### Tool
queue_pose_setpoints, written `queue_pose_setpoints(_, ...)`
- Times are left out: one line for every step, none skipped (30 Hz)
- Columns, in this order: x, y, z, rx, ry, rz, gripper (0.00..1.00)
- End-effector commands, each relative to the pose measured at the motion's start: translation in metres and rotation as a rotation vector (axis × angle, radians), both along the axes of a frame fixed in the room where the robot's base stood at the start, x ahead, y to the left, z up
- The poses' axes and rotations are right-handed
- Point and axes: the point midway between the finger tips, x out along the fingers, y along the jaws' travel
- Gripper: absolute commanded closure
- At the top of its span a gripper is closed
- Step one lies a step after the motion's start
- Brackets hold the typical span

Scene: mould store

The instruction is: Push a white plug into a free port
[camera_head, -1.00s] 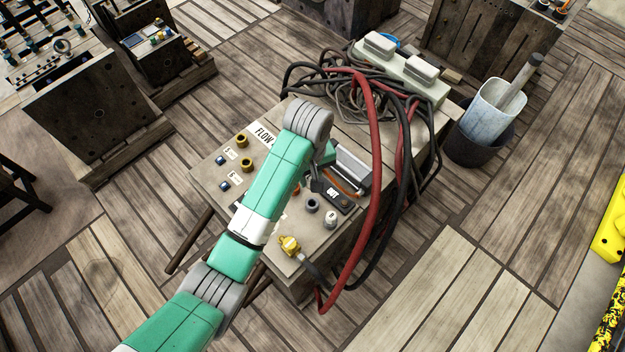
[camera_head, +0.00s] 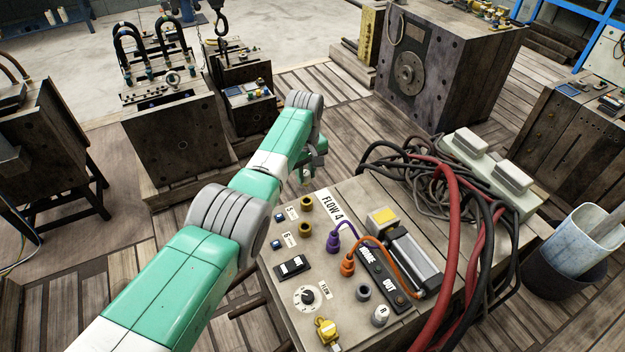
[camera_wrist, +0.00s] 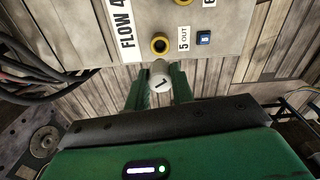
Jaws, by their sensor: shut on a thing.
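My gripper (camera_wrist: 159,88) is shut on a white plug (camera_wrist: 161,84) marked 1. In the wrist view the plug is just below the brass port marked 5 OUT (camera_wrist: 160,44), which looks empty; I cannot tell how far apart they are. In the head view my gripper (camera_head: 306,172) is at the far edge of the panel, beyond brass ports 5 (camera_head: 306,204) and 6 (camera_head: 305,229); the held plug is not clear there. A second white plug (camera_head: 380,315) stands at the panel's near right, beside a grey port (camera_head: 363,292).
The FLOW 4 panel (camera_head: 345,316) also carries a purple plug (camera_head: 333,243), an orange plug (camera_head: 347,266), a yellow plug (camera_head: 326,330), a dial (camera_head: 306,296) and a switch (camera_head: 291,265). Thick red and black hoses (camera_head: 456,235) drape over its right side. Blue squares sit beside the brass ports.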

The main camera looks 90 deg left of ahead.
Motion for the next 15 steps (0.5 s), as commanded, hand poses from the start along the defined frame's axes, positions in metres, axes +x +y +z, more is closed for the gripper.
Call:
queue_pose_setpoints(0.0,0.0,-0.002,-0.001,0.001,0.0,0.99)
queue_pose_setpoints(0.0,0.0,-0.003,-0.001,0.001,0.0,0.99)
queue_pose_setpoints(0.0,0.0,-0.005,-0.001,0.0,0.0,0.99)
queue_pose_setpoints(0.0,0.0,-0.007,-0.001,0.0,0.0,0.99)
queue_pose_setpoints(0.0,-0.001,-0.01,-0.001,0.0,0.0,0.99)
queue_pose_setpoints(0.0,-0.001,-0.013,-0.001,0.0,0.0,0.99)
queue_pose_setpoints(0.0,-0.001,-0.016,-0.001,0.0,-0.001,0.99)
queue_pose_setpoints(0.0,-0.001,-0.019,-0.001,0.0,-0.001,0.99)
queue_pose_setpoints(0.0,-0.001,-0.024,-0.001,0.0,-0.001,0.99)
queue_pose_setpoints(0.0,-0.001,-0.027,-0.001,0.001,-0.001,0.99)
queue_pose_setpoints(0.0,-0.001,-0.031,-0.001,0.002,-0.001,0.99)
queue_pose_setpoints(0.0,-0.001,-0.036,-0.001,0.002,-0.001,0.99)
queue_pose_setpoints(0.0,-0.001,-0.039,-0.001,0.002,-0.001,0.99)
queue_pose_setpoints(0.0,-0.001,-0.043,-0.001,0.002,-0.001,0.99)
queue_pose_setpoints(0.0,0.0,-0.048,-0.001,0.001,0.0,0.99)
